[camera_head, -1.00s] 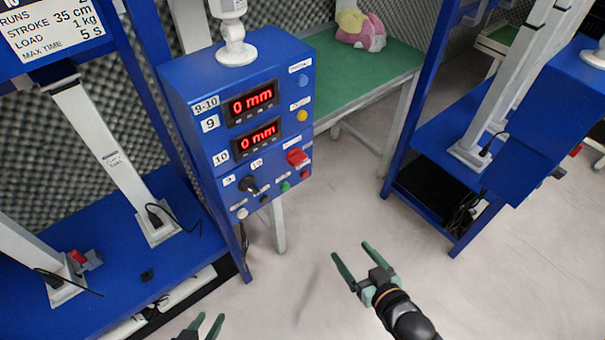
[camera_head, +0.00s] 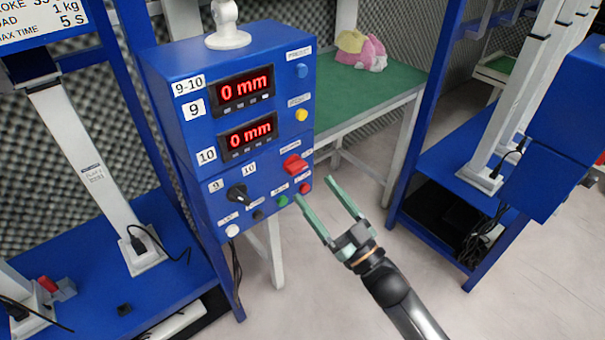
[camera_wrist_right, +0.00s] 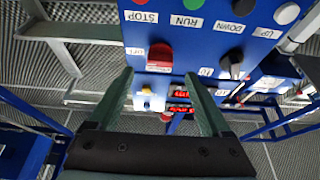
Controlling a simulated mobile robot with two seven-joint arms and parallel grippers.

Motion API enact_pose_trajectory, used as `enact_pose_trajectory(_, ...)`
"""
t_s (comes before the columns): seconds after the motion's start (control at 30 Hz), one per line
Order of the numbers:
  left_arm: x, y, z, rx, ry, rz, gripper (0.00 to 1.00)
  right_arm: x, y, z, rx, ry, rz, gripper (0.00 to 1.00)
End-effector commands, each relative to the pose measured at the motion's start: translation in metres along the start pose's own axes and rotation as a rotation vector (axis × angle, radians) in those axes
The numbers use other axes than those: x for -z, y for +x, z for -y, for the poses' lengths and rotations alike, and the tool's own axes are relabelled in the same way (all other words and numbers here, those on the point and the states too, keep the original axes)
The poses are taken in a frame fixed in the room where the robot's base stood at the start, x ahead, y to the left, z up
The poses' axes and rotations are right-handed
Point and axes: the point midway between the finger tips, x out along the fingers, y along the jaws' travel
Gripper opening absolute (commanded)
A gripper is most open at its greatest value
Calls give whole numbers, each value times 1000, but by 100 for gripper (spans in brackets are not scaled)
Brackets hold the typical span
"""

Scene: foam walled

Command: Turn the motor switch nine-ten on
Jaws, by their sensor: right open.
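The blue control box (camera_head: 235,130) is marked 9-10 and has two red displays reading 0 mm. A red switch (camera_head: 293,163), which I take to be the motor switch, is at the right of its lower front. In the right wrist view the red switch (camera_wrist_right: 160,56) shows ahead, between the fingers, with an OFF label beside it; I cannot tell its position. My right gripper (camera_head: 313,189) is open and empty, its fingertips a little below and right of the switch, apparently apart from it. My left gripper is out of view.
A black selector knob (camera_head: 237,194) is left of the switch. Green (camera_head: 282,201) and red (camera_head: 305,188) buttons are close below it, near my fingers. A green-topped table (camera_head: 370,95) holds a pink and yellow toy (camera_head: 360,50). Another blue rig stands at right; floor between is clear.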

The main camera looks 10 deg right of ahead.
Motion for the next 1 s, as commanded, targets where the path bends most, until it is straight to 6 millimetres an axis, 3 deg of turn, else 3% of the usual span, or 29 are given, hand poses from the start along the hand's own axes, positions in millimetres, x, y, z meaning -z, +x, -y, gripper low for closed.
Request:
enact_pose_trajectory(0.1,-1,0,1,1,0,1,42,0,24,0,0,0,-2,82)
enact_pose_trajectory(0.3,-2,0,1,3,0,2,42,0,50,0,0,0,1,82)
enact_pose_trajectory(0.7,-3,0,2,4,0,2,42,-1,58,0,-1,1,2,82)
enact_pose_trajectory(1.0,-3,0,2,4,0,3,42,-1,58,0,-1,1,2,51)
